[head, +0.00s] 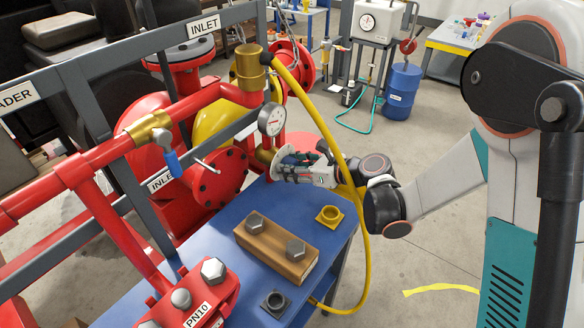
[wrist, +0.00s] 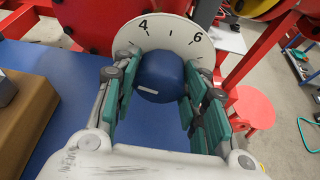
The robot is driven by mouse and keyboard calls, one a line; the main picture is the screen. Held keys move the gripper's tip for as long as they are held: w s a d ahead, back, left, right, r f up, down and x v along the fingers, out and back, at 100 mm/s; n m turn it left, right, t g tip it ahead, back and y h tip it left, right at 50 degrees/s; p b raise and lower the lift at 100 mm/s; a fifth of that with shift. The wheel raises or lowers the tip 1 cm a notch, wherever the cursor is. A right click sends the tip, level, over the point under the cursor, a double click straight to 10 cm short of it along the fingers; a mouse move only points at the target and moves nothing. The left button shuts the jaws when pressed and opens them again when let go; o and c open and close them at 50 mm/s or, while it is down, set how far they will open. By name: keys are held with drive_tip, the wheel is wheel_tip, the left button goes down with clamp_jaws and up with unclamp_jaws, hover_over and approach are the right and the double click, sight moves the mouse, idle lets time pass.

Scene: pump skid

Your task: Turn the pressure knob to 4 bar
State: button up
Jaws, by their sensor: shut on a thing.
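The pressure knob (wrist: 162,74) is a blue round knob in front of a pale dial plate (wrist: 190,30) in the wrist view. The plate reads 4 at upper left and 6 at upper right, with tick marks. A short white mark shows on the knob's lower left side. My gripper (wrist: 158,82) has its green-padded fingers on both sides of the knob, shut on it. In the head view my gripper (head: 300,170) meets the pale dial plate (head: 262,160) from the right, and its fingers hide the knob. Much of the dial's scale is hidden.
A pressure gauge (head: 271,121) stands just above the dial, too small to read. A yellow hose (head: 330,135) passes close by my gripper. The blue bench (head: 205,245) carries a wooden block (head: 276,248) with bolts and a yellow fitting (head: 329,216). Red pipes fill the left.

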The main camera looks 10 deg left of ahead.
drive_tip(key=m+g+y+b, duration=0.1)
drive_tip(key=m+g+b, duration=0.1)
drive_tip(key=m, duration=0.1)
drive_tip(key=shift+w+f+m, duration=0.1)
drive_tip(key=shift+m, duration=0.3)
drive_tip(key=shift+m+g+y+b, duration=0.8)
drive_tip(key=shift+m+b, duration=0.05)
drive_tip(key=shift+m, duration=0.55)
drive_tip(key=o, duration=1.1)
drive_tip(key=shift+d, duration=0.2)
drive_tip(key=v, duration=1.1)
drive_tip(key=shift+d, duration=0.35)
